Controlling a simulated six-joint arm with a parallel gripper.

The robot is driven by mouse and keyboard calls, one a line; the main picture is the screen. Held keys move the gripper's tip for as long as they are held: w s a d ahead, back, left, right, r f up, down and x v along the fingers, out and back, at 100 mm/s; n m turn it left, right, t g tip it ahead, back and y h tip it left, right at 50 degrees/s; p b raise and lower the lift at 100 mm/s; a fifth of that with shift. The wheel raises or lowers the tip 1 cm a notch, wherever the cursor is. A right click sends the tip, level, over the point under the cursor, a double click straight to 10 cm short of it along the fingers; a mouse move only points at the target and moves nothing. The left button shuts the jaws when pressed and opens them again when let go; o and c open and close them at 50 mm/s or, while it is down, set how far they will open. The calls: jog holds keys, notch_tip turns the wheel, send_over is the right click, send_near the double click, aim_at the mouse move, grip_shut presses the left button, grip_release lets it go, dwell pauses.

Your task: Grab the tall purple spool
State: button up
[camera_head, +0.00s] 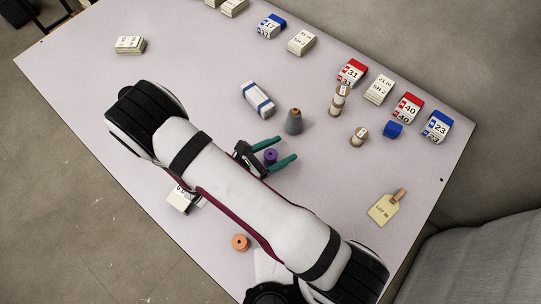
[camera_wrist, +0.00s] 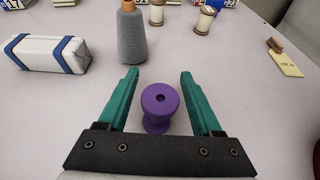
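The purple spool (camera_wrist: 160,106) stands upright on the table in the wrist view, with its round top and centre hole facing up. It also shows in the head view (camera_head: 270,156), partly hidden by my gripper. My gripper (camera_wrist: 159,75) has two green fingers, spread wide. The spool lies between the fingers, nearer their base than their tips, with a visible gap on each side. In the head view my gripper (camera_head: 287,150) is low over the table with the spool between its fingers. Nothing is held.
A grey cone with an orange top (camera_head: 294,121) stands just beyond my fingertips. A white bundle with blue bands (camera_head: 258,99) lies near it. An orange spool (camera_head: 240,242), beige spools (camera_head: 338,102), a tag (camera_head: 384,209) and several numbered card stacks (camera_head: 408,107) lie around the table (camera_head: 330,200).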

grip_shut()
